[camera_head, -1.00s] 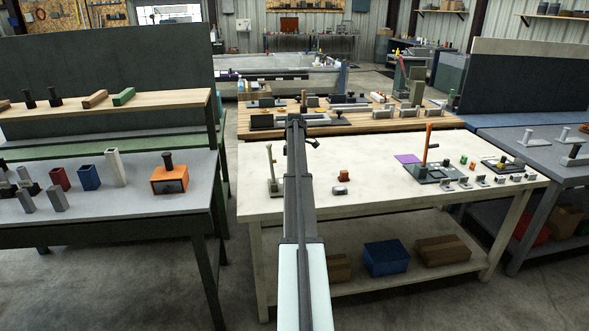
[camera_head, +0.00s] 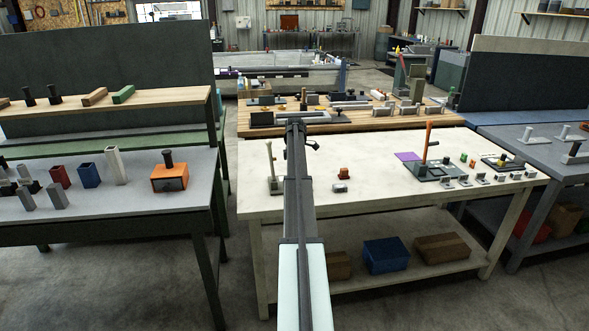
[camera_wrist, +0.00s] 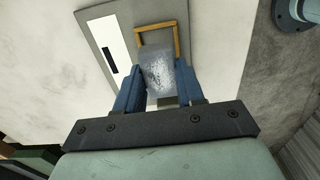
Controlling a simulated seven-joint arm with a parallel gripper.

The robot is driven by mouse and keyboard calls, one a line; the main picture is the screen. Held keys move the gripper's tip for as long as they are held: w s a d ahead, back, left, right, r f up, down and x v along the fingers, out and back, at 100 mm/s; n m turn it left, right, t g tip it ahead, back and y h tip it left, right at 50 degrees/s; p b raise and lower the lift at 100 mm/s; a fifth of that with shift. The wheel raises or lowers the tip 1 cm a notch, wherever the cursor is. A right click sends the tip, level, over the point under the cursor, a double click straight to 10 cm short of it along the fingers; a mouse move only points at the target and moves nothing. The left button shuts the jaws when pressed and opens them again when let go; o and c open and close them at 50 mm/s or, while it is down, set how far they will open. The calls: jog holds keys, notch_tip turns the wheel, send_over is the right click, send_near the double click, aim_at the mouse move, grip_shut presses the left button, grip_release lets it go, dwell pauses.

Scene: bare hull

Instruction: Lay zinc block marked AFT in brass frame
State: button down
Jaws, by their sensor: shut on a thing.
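In the wrist view my gripper (camera_wrist: 159,80) has its two blue fingers shut on a pale grey, mottled zinc block (camera_wrist: 160,66). No AFT marking can be read on it. The brass frame (camera_wrist: 176,42) lies on a grey plate (camera_wrist: 91,18), just past the block in the picture. The block overlaps the frame's near part in this view, so that part is hidden; I cannot tell the height between them. In the head view my arm covers the block and the frame.
A white strip with a dark slot (camera_wrist: 109,47) is beside the frame. A round blue-grey base (camera_wrist: 293,12) stands at the upper right. The pale bench (camera_head: 370,205) also holds a small red-brown piece (camera_head: 344,173) and a dark tray with an orange post (camera_head: 428,140).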

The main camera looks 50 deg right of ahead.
jog(key=shift+f, duration=1.95)
jog(key=c, duration=0.6)
grip_release()
notch_tip(320, 180, up, 14)
jog(key=shift+w, duration=0.1)
